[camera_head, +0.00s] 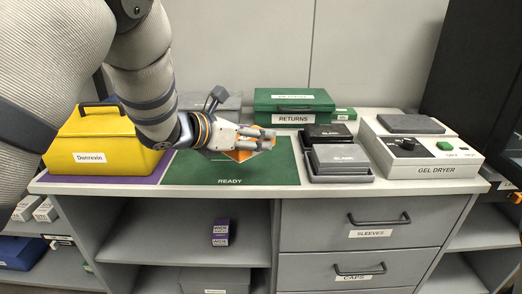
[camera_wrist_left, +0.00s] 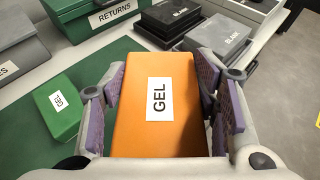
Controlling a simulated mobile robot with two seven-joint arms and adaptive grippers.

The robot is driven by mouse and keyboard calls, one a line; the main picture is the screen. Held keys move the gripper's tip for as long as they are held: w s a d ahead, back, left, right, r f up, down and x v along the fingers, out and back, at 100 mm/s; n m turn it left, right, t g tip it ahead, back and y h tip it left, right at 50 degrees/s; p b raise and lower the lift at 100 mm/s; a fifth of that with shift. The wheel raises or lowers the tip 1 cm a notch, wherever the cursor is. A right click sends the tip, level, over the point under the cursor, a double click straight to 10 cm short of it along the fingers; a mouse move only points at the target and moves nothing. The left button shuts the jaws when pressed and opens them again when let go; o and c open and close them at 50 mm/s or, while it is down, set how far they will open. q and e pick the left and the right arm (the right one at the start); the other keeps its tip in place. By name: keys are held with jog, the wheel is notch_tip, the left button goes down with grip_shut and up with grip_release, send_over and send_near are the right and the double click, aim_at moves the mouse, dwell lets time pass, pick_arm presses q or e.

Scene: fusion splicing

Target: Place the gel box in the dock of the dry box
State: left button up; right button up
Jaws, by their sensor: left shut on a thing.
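The gel box is an orange block with a white GEL label, and it fills the middle of the left wrist view (camera_wrist_left: 150,120). My left gripper (camera_wrist_left: 160,100) is shut on it, with purple-padded fingers along both its sides. In the head view, the left gripper (camera_head: 258,138) is over the green READY mat (camera_head: 235,173), and only an orange part of the gel box (camera_head: 240,156) shows below the fingers. I cannot tell whether the box touches the mat. No label in view reads dry box, so I cannot tell which thing it is. My right gripper is not in view.
A yellow case labelled Dunrexin (camera_head: 100,140) stands left on a purple mat. A green RETURNS case (camera_head: 292,104) stands behind, dark BLANK trays (camera_head: 340,157) are right of the mat, and a GEL DRYER (camera_head: 420,150) is far right. A small green box (camera_wrist_left: 58,106) is left of the gripper.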

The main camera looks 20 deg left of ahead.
pick_arm(q)
send_over(258, 167)
notch_tip(258, 167, down, 7)
jog(key=shift+r+b, duration=0.1)
jog(key=shift+b, duration=0.35)
jog(key=shift+w+f, duration=0.1)
jog(key=shift+f, duration=1.3)
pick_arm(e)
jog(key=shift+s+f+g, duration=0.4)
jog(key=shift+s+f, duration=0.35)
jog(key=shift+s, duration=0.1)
pick_arm(q)
jog(key=shift+f, duration=0.15)
jog(key=o, duration=1.3)
